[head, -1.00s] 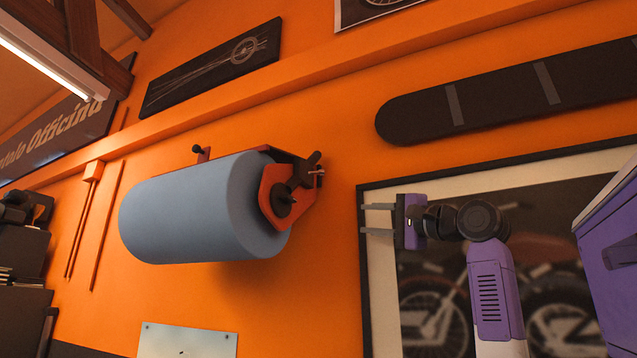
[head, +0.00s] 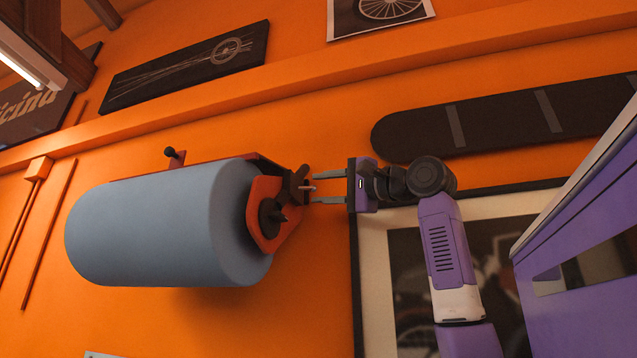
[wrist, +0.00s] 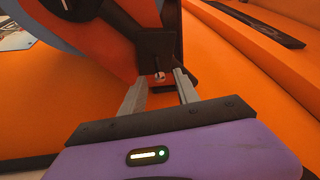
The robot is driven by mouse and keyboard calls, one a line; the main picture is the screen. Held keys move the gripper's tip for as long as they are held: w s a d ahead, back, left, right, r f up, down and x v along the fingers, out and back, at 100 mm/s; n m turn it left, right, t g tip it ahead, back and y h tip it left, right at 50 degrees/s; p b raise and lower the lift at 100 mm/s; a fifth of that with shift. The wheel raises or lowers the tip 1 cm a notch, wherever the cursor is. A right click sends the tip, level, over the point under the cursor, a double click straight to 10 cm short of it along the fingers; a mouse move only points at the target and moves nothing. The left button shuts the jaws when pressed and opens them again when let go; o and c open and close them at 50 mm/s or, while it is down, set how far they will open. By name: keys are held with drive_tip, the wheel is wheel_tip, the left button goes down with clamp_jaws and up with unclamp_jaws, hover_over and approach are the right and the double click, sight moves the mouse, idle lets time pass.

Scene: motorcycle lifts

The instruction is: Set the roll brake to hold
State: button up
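The blue-grey roll (head: 150,228) hangs on the orange wall in a red bracket (head: 258,232). At the bracket's right end is a dark brake lever (head: 294,186) above a dark round hub. A small light metal pin (head: 308,188) sticks out beside the lever toward my gripper. My gripper (head: 313,187) is open, its two fingers pointing left, with the tips close to the lever and on either side of the pin in the picture. In the wrist view the dark lever (wrist: 156,45) stands just beyond the open fingers. I cannot tell whether they touch.
A dark rounded board (head: 500,118) hangs above my arm. A framed motorcycle picture (head: 374,290) is on the wall behind my arm.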

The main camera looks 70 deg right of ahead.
drive_tip(key=shift+w+d+r, duration=0.1)
drive_tip(key=shift+w+d, duration=0.05)
drive_tip(key=shift+w, duration=0.5)
clamp_jaws()
